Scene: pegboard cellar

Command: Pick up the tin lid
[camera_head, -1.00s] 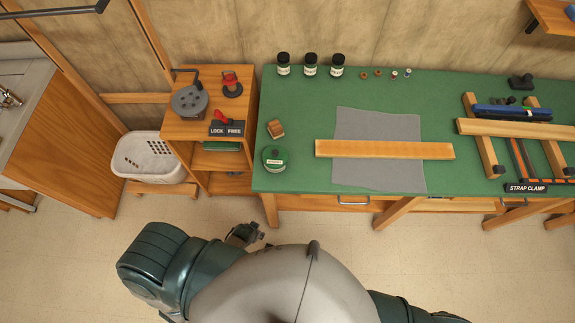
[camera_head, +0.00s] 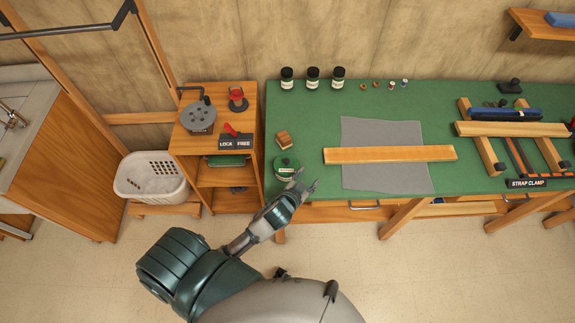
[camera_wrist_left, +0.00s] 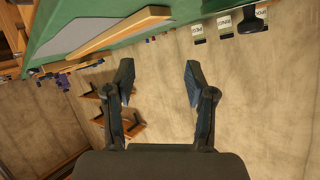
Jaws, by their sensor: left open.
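My right gripper is not in view.
A wooden bar (camera_head: 390,154) lies across a grey cloth (camera_head: 380,130) to the right. Black jars (camera_head: 312,78) stand at the back. A wooden shelf unit (camera_head: 190,145) adjoins the bench's left end.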

